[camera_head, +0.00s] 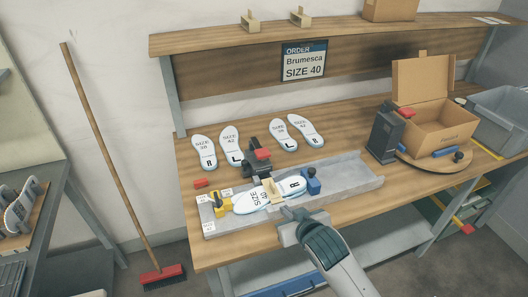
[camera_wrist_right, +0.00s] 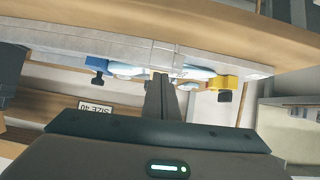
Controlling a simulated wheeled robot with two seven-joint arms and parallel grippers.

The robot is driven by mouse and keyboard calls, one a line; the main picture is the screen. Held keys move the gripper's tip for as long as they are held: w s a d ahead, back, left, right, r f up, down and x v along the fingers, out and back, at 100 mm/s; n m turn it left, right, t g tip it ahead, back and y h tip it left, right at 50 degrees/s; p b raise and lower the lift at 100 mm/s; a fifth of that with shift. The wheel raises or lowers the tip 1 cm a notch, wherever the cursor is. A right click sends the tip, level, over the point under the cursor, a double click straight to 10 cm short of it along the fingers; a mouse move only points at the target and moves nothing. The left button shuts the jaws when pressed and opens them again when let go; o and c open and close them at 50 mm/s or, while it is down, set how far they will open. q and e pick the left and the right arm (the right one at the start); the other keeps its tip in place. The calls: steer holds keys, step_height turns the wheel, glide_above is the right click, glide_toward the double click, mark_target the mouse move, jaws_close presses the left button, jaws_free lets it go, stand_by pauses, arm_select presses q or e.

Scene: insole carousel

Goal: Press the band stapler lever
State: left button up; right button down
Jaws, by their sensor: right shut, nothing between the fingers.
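A dark device with a red lever pad (camera_head: 262,154), which looks like the band stapler (camera_head: 258,166), stands at the back edge of the grey tray fixture (camera_head: 345,171). In front of it, a pair of white SIZE 40 insoles (camera_head: 247,203) lies in the fixture with a tan band (camera_head: 272,190) across it. My right gripper (camera_head: 290,214) is shut and empty at the fixture's front edge, apart from the lever. Its fingers (camera_wrist_right: 162,98) also show in the right wrist view, which is upside down. My left gripper is out of view.
A yellow clamp (camera_head: 218,204) and a blue clamp (camera_head: 313,184) flank the insoles. Loose insoles (camera_head: 229,143) lie behind. A dark dispenser (camera_head: 383,134) and an open carton (camera_head: 440,123) stand at right. An order sign (camera_head: 304,61) reads Brumesca SIZE 40.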

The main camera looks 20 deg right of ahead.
steer(key=w+r+t, duration=0.3)
steer(key=w+r, duration=0.6)
steer(key=r, duration=0.4)
steer(key=shift+w+a+r+t+y, duration=0.2)
steer(key=shift+w+t+y, duration=0.1)
steer(key=shift+w+t, duration=0.1)
steer(key=shift+w, duration=0.1)
steer(key=p+x, duration=0.4)
steer(key=x, duration=0.6)
steer(key=p, duration=0.1)
glide_toward(258, 147)
steer(key=shift+w+a+r, duration=0.1)
steer(key=shift+w+r, duration=0.15)
steer(key=shift+w, duration=0.4)
steer(key=shift+w+r, duration=0.3)
steer(key=shift+w, duration=0.4)
